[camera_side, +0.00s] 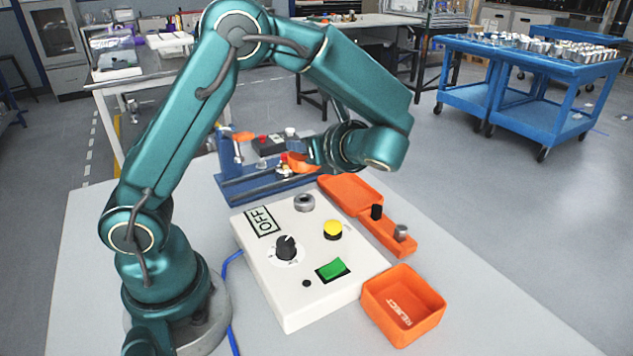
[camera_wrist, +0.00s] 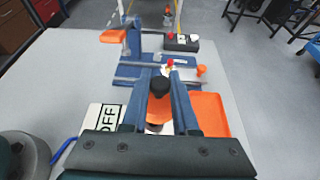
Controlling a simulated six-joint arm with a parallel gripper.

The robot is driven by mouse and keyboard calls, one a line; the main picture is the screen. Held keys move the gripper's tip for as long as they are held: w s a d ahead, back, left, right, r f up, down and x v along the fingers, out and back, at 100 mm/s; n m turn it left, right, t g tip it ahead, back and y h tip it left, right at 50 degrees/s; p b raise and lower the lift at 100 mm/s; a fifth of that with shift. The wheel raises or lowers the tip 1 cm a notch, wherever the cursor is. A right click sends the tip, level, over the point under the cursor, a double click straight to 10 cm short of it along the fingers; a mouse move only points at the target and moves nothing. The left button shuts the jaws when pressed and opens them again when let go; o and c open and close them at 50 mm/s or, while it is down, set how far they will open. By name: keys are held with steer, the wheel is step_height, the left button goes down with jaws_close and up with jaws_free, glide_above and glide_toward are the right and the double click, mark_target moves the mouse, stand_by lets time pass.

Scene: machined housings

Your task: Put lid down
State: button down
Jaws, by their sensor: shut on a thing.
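My gripper (camera_wrist: 160,78) is shut on a small part with a black top and an orange body, which looks like the lid (camera_wrist: 159,108). Its lower side is partly hidden by the blue fingers. In the side view my gripper (camera_side: 302,160) is above the table, at the blue fixture (camera_side: 262,186) behind the control box. The fixture also shows in the wrist view (camera_wrist: 130,71), beyond the fingertips. I cannot tell whether the held part touches anything. A grey ring-shaped housing (camera_side: 304,203) sits on the control box's far edge.
The white control box (camera_side: 290,306) has a black knob, yellow button and green switch. An orange tray (camera_side: 345,183), an orange holder (camera_side: 385,238) with a black and a grey part, and an orange reject bin (camera_side: 418,326) stand right of it. The table's right front is clear.

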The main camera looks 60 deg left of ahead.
steer(key=w+a+f+m+t+h, duration=0.1)
steer(key=w+a+m+t, duration=0.15)
steer(key=a, duration=0.25)
steer(key=w+a+f+m+t, duration=0.2)
steer(key=a+t, duration=0.1)
steer(key=a, duration=0.3)
glide_above(349, 194)
step_height(349, 194, down, 6)
steer(key=shift+a+f, duration=0.1)
steer(key=shift+a, duration=0.05)
steer(key=shift+f, duration=2)
steer(key=shift+f, duration=0.1)
steer(key=c, duration=0.7)
jaws_free()
